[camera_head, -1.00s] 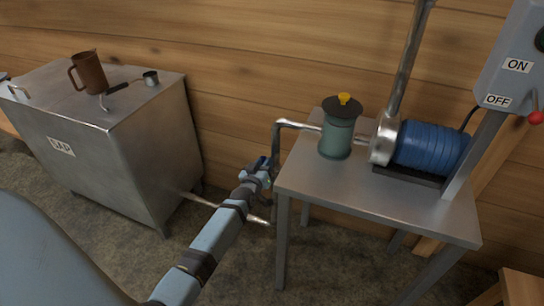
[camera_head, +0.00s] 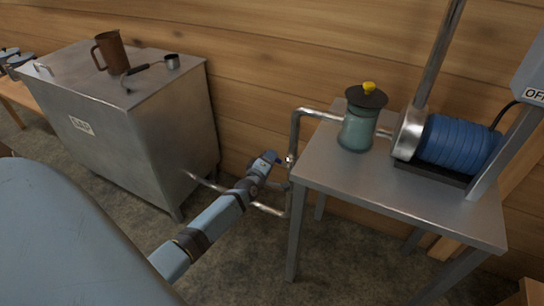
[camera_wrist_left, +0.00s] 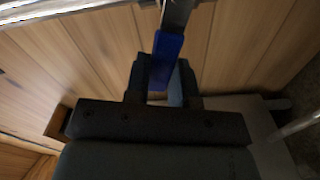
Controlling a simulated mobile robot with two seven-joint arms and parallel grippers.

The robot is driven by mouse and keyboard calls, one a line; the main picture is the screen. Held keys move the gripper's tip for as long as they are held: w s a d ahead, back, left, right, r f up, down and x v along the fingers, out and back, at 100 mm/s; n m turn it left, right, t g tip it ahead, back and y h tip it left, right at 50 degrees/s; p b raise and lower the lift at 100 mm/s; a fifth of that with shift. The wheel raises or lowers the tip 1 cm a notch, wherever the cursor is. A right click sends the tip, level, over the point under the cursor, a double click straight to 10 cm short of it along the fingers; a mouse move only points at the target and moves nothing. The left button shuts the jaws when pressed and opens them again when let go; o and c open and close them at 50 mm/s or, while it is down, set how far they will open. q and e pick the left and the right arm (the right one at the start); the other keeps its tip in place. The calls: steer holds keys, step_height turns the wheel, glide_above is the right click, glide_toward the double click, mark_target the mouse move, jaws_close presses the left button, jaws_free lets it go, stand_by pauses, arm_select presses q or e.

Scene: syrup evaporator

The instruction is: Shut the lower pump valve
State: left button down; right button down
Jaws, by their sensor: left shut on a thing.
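The lower pump valve sits on the metal pipe (camera_head: 292,185) beside the pump table. Its blue handle (camera_wrist_left: 166,60) shows in the wrist view, between the fingers and below a metal pipe piece (camera_wrist_left: 177,14). My left gripper (camera_head: 268,160) is just left of the upright pipe, shut on the blue handle; it also shows in the wrist view (camera_wrist_left: 163,85). In the head view the gripper hides much of the handle, so its exact angle is hard to tell. My right gripper is not in view.
The pump table (camera_head: 400,195) stands close on the right, with a green canister (camera_head: 357,130) and blue pump motor (camera_head: 455,143). A metal SAP tank (camera_head: 145,135) stands left. The low pipe (camera_head: 215,184) runs from it. A wooden wall is behind.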

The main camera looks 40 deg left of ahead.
arm_select(q)
steer(key=shift+a+f+n+b, duration=0.1)
steer(key=shift+f+n+b, duration=0.45)
steer(key=shift+n, duration=0.35)
steer(key=shift+f+n+b, duration=0.4)
steer(key=shift+n+b, duration=0.1)
steer(key=shift+n, duration=0.4)
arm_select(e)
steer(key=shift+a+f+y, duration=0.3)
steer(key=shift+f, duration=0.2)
arm_select(q)
steer(key=c, duration=1)
jaws_free()
steer(key=shift+w, duration=0.1)
steer(key=shift+o, duration=0.2)
